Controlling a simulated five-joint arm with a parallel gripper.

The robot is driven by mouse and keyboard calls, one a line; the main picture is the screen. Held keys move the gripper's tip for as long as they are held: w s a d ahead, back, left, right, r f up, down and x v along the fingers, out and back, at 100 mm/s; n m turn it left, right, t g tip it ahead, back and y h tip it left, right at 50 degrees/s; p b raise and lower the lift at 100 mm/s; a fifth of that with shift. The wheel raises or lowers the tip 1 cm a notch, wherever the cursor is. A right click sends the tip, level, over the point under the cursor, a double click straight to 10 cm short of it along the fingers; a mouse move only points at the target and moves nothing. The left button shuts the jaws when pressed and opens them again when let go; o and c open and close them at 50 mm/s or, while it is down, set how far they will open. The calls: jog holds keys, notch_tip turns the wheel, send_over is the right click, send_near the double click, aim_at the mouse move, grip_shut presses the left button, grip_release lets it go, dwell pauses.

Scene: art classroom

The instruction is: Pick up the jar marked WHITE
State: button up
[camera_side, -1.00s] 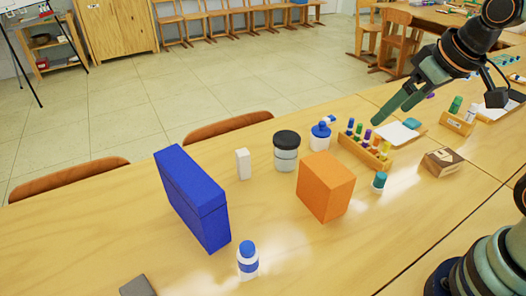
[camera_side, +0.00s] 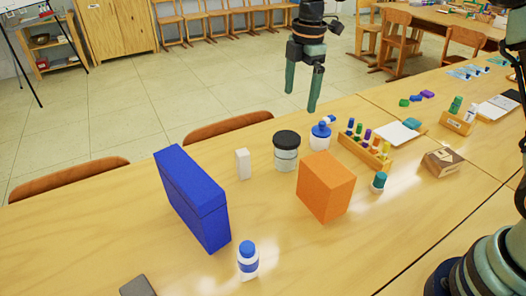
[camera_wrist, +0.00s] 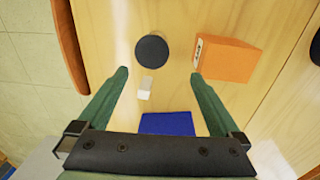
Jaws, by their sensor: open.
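A jar with a black lid and a pale body with a grey band (camera_side: 286,152) stands upright on the table, behind the orange box. I cannot read any marking on it. In the wrist view only its round black lid (camera_wrist: 151,51) shows from above. A smaller white pot with a blue top (camera_side: 320,136) stands just right of it in the side view. My gripper (camera_side: 301,100) is open and empty, fingers pointing down, higher than the jar. In the wrist view the lid lies just beyond and between the two green fingertips (camera_wrist: 158,73).
A small white block (camera_side: 243,164) stands left of the jar, a tall blue box (camera_side: 195,200) further left, and an orange box (camera_side: 326,187) in front. A rack of coloured bottles (camera_side: 365,150) is to the right.

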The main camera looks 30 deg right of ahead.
aim_at(286, 138)
jog(key=f+n, duration=0.1)
jog(key=f, duration=0.4)
jog(key=w+f+n, duration=0.1)
jog(key=f, duration=0.4)
jog(key=w+a+f, duration=0.1)
jog(key=f, duration=0.4)
jog(key=shift+w+a+f+n+g, duration=0.1)
jog(key=shift+w+f+n+g, duration=0.15)
jog(key=shift+f+n+g, duration=0.15)
jog(key=shift+r, duration=0.1)
jog(key=c, duration=1.2)
jog(key=shift+c, duration=0.7)
jog(key=shift+r, duration=0.1)
